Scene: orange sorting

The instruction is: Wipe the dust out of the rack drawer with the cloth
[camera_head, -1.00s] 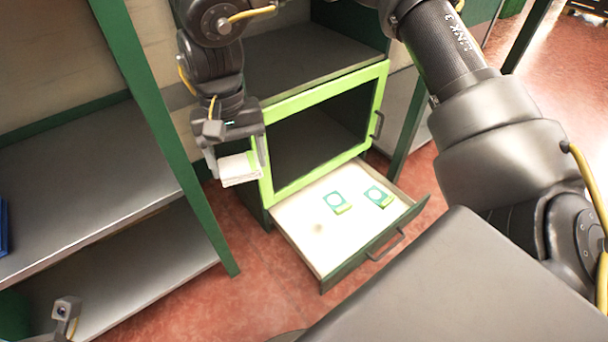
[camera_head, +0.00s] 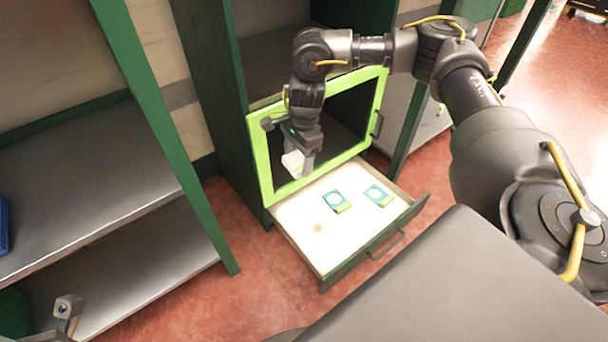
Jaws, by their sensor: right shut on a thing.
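The rack drawer (camera_head: 325,262) is pulled out at the bottom of the green cabinet. Its pale inside has a small brownish dust patch (camera_head: 319,228) at the left. Two green packets with white discs, one left (camera_head: 337,201) and one right (camera_head: 377,195), lie in its back part. My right gripper (camera_head: 300,168) is shut on the white folded cloth (camera_head: 293,162) and holds it above the back left of the drawer, in front of the green-framed door. A small part of my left gripper (camera_head: 68,308) seems to show at the lower left; its jaws are unclear.
The bright green door frame (camera_head: 262,160) stands just above the drawer's back edge. A grey shelf unit (camera_head: 85,200) with a green post is at the left. Red floor (camera_head: 235,290) is clear between the shelf and the drawer.

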